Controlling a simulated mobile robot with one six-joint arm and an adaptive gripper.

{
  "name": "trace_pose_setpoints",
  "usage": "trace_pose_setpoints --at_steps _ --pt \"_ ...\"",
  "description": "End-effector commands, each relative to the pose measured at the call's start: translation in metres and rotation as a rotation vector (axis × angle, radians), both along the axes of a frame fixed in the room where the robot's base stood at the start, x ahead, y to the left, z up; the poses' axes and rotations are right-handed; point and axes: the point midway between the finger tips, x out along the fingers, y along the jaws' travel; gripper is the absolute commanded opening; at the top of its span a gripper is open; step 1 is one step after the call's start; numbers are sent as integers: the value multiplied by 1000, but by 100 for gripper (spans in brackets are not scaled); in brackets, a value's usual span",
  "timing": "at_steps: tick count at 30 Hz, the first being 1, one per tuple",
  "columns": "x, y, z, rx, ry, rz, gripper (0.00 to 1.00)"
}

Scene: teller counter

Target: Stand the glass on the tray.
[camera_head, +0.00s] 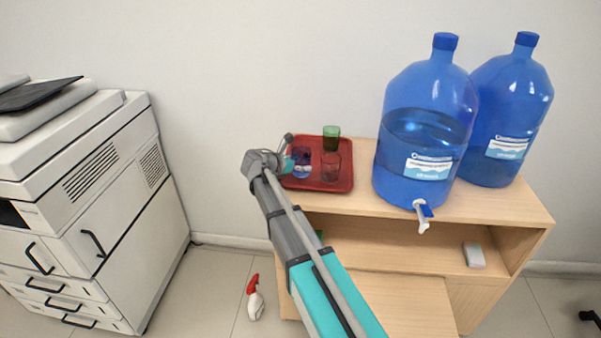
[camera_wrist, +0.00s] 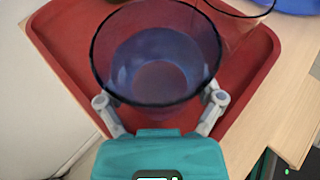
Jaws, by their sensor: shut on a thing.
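A blue-tinted see-through glass (camera_head: 302,164) is upright over the left part of the red tray (camera_head: 345,186). My gripper (camera_head: 289,161) is shut on it from the left. In the wrist view my gripper (camera_wrist: 160,100) has one finger on each side of the glass (camera_wrist: 155,65), whose open rim faces the camera. The red tray (camera_wrist: 60,50) lies beneath it. I cannot tell whether the glass base touches the tray.
A clear glass (camera_head: 331,167) and a green glass (camera_head: 331,138) stand on the tray to the right. Two large blue water bottles (camera_head: 425,130) (camera_head: 505,120) stand further right on the wooden cabinet (camera_head: 480,208). A printer (camera_head: 90,180) is at left; a spray bottle (camera_head: 255,300) is on the floor.

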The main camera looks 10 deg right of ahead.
Motion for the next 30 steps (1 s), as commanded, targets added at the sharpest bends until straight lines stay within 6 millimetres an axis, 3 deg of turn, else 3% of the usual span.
trace_pose_setpoints --at_steps 6,25,26,27,30 --pt "0 0 -15 -1 0 -1 25" --pt "0 -1 -20 -1 0 -1 25" --pt "0 -1 -20 0 0 -1 92" --pt "0 -1 -19 0 0 -1 99" --pt "0 -1 -19 0 0 -2 100"
